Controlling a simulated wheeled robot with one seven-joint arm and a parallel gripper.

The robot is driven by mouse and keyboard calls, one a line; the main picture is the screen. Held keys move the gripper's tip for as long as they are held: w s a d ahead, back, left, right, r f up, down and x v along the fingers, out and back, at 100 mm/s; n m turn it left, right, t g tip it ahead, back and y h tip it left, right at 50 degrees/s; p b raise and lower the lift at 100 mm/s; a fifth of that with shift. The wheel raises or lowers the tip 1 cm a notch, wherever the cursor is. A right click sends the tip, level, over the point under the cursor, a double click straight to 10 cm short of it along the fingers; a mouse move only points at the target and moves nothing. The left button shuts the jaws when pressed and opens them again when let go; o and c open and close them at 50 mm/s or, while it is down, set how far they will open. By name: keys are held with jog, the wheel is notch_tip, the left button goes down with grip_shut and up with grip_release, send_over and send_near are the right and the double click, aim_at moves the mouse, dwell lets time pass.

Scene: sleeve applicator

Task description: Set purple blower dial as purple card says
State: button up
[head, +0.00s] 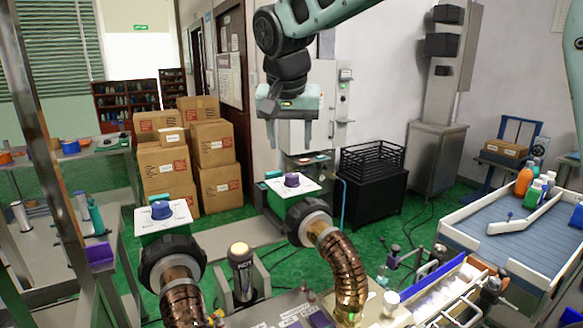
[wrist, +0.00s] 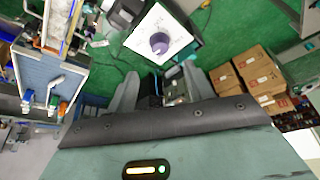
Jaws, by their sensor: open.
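The purple blower dial (head: 292,179) stands on a white marked plate (head: 308,186) on top of the right-hand blower. It also shows in the wrist view (wrist: 159,43), ahead of the fingertips and roughly between them sideways. My gripper (head: 288,145) hangs above the dial, fingers down, open and empty, apart from it. Both fingers show in the wrist view (wrist: 160,78). A purple piece (head: 99,254) is on the post at left, and another purple patch (head: 320,319) is at the bottom edge. I cannot tell whether either is the card; no setting is readable.
A blue dial (head: 161,210) sits on the left-hand blower. Ribbed copper hoses (head: 343,266) run down from both blowers. Stacked cartons (head: 190,150) are behind; a conveyor tray (head: 520,230) is at right.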

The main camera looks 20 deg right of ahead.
aim_at(292, 175)
jog(key=p+x, duration=0.2)
jog(key=x, duration=0.7)
jog(key=shift+f, duration=0.3)
jog(key=c, duration=1)
